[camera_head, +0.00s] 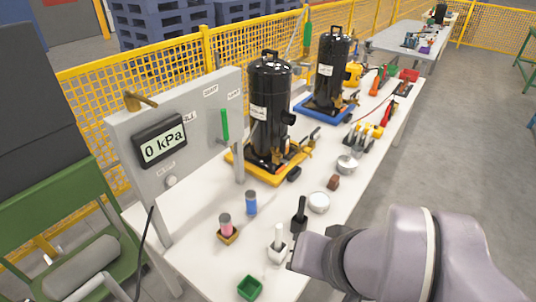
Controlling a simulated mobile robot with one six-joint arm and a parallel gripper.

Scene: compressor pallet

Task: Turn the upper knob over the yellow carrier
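The yellow carrier (298,156) lies on the white table and bears a tall black compressor (268,105). A grey panel (190,125) stands to its left, with a display (160,142) reading 0 kPa. A green upright handle (225,124) is at the panel's right part, and a brass-coloured lever (140,101) is at its top left. A small pale round knob (171,181) sits below the display. I cannot tell which part is the upper knob. My gripper end (297,258) is at the bottom centre, apart from the panel and carrier; its fingers are not clearly visible.
A black upright item (299,216) and a white one (278,245) stand near my arm's end. Pink (225,225) and blue (251,203) cylinders, a green box (249,288) and a round tin (319,203) are nearby. A second compressor (331,75) stands behind on a blue carrier (313,107).

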